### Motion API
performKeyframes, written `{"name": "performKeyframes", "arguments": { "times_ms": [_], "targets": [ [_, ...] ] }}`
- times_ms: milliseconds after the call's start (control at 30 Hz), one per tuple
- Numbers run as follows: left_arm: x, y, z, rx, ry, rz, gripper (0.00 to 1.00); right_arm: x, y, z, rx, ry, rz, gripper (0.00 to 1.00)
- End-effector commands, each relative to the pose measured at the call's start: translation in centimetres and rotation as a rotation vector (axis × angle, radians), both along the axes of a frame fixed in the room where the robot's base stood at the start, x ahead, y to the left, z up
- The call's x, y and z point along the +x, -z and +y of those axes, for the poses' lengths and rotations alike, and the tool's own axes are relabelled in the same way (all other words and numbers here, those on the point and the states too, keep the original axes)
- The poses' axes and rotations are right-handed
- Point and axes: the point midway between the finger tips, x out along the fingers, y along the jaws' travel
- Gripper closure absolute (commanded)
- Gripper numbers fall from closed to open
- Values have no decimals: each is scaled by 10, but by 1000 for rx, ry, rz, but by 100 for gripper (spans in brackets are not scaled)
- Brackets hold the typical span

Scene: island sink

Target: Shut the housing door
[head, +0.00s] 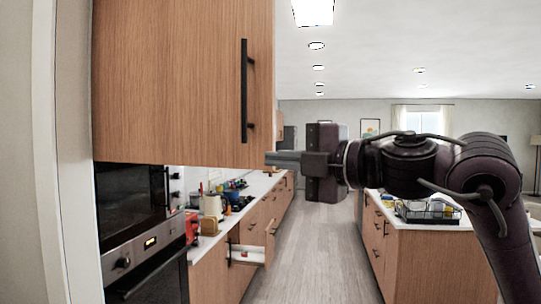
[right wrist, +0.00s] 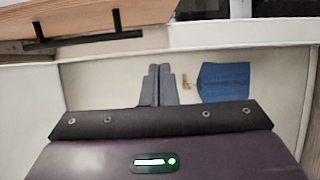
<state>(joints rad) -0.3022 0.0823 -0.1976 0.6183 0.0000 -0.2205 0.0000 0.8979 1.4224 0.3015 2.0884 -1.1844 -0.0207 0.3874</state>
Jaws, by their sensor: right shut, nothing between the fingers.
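The housing door seems to be the large wooden panel (head: 170,80) with a long black vertical handle (head: 245,90), close in front of me in the upper left of the head view. My right gripper (head: 284,158) is at the lower right edge of this panel, pointing left. Its fingers are shut with nothing between them, and the tips overlap or nearly touch the edge; I cannot tell if they touch. In the right wrist view the grey fingers (right wrist: 158,85) lie side by side over a pale surface. My left gripper is not in view.
A built-in oven (head: 145,260) stands below and behind the panel. An open drawer (head: 248,253) juts from the counter run beyond. An island (head: 440,255) with a dish rack (head: 428,211) is on the right. Floor (head: 318,240) between them is clear.

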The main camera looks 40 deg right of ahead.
Motion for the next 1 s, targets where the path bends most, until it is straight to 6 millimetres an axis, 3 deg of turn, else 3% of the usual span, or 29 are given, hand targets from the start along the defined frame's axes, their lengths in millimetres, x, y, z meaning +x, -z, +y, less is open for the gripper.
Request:
{"name": "performKeyframes", "arguments": {
  "times_ms": [200,433,700,1000],
  "targets": [
    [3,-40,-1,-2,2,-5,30,44,-8,14,5,-5,6,100],
    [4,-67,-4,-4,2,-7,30,87,-4,22,6,-2,4,100],
    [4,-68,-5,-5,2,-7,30,102,0,-7,5,-1,1,100],
    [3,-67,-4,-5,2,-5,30,103,0,-10,2,-2,1,100]
  ]
}}
